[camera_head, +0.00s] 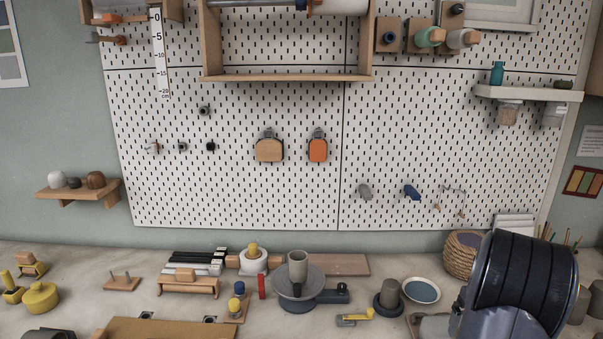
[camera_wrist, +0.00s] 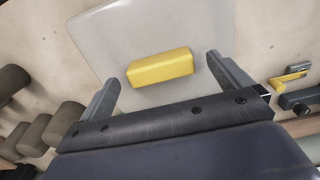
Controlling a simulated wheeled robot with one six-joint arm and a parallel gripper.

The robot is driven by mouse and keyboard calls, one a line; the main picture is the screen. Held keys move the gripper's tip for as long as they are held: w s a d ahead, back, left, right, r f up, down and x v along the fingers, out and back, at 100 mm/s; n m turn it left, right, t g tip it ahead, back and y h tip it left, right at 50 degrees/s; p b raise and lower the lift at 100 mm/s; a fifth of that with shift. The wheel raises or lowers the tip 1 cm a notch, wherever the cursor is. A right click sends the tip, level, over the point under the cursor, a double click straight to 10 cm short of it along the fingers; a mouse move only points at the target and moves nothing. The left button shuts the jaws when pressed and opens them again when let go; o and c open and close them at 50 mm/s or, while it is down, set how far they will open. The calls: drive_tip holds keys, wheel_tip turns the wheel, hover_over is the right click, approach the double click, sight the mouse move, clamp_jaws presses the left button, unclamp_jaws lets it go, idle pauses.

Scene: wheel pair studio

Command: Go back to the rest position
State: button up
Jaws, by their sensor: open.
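My gripper (camera_wrist: 162,70) is open in the wrist view, its two dark fingers wide apart. A yellow block (camera_wrist: 160,68) lies on a pale board (camera_wrist: 105,45) in front of the fingers, with clear gaps to both of them. I cannot tell how far below the fingertips the block is. In the head view my dark arm (camera_head: 515,285) fills the lower right and hides my gripper and the block.
A yellow-handled tool (camera_head: 356,317) lies left of my arm. A blue-lined bowl (camera_head: 421,291), a dark-based cylinder (camera_head: 388,294) and a woven basket (camera_head: 462,256) stand close by. A grey turntable with a cup (camera_head: 298,271) is mid-bench. A wall shelf (camera_head: 527,93) hangs above my arm.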

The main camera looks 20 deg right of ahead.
drive_tip(key=shift+f, duration=0.9)
wheel_tip(320, 180, up, 7)
drive_tip(key=p, duration=0.3)
drive_tip(key=shift+f, duration=0.1)
